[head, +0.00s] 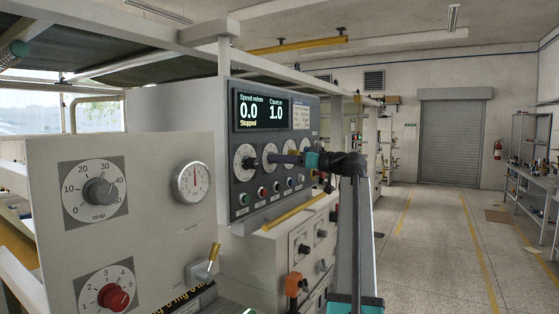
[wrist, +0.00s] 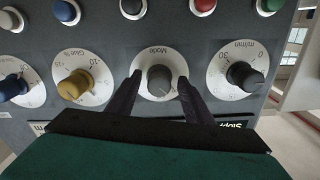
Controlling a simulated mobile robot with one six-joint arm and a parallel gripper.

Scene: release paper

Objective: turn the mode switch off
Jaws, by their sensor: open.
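The mode switch (wrist: 160,78) is a dark grey round knob on a white dial marked "Mode", seen upside down in the wrist view. My gripper (wrist: 159,79) is open, with one dark finger on each side of the knob. Small gaps seem to show between fingers and knob; I cannot tell whether either touches. The dial's position marks are too small or covered to read.
A yellow knob (wrist: 75,84) and a black m/min knob (wrist: 240,76) flank the switch closely. Coloured buttons, including a red one (wrist: 203,6), line the panel. The display (head: 262,111) reads speed 0.0, count 1.0, "Stopped". Open floor (head: 435,240) lies to the right.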

